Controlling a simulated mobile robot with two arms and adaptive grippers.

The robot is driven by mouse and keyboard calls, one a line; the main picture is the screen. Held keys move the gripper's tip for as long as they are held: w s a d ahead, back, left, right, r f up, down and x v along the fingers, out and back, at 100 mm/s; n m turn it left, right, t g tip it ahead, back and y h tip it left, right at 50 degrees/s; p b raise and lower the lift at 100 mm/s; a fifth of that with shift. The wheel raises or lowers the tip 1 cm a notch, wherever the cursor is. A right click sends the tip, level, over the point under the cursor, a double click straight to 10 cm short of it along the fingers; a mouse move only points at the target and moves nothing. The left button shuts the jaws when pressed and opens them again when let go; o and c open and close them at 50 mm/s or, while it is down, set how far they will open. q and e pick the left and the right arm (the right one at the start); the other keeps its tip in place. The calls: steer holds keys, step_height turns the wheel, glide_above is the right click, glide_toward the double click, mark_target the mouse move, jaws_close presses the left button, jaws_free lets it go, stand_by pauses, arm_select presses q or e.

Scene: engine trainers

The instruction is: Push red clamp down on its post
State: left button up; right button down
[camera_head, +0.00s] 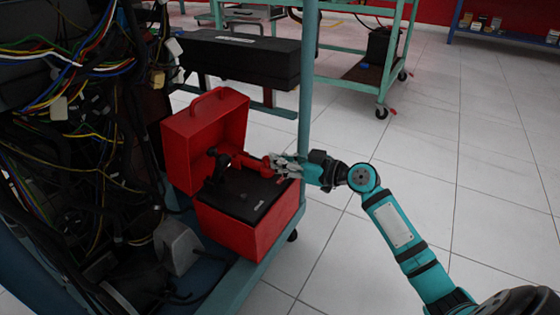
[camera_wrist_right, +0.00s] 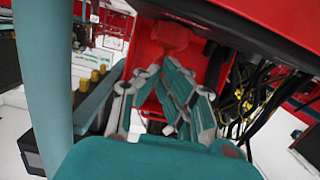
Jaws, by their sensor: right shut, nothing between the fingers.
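The red clamp (camera_head: 247,160) is a red, arm-like piece over the black battery top (camera_head: 243,193) in the head view. I cannot tell how far down its post it sits; the post is hidden. A black clamp (camera_head: 216,163) stands to its left. My right gripper (camera_head: 279,165) is shut and empty, at the right end of the red clamp; I cannot tell whether they touch. In the right wrist view, my gripper fingers (camera_wrist_right: 174,97) are close together, with a red block (camera_wrist_right: 171,35) beyond them. My left gripper is not in view.
The red battery box (camera_head: 237,229) has its lid (camera_head: 189,145) raised behind the battery. It sits on a teal frame, beside a teal upright (camera_head: 307,80). Tangled wires (camera_head: 75,70) fill the left.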

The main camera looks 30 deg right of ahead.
steer(key=v, duration=1.2)
stand_by(0.3)
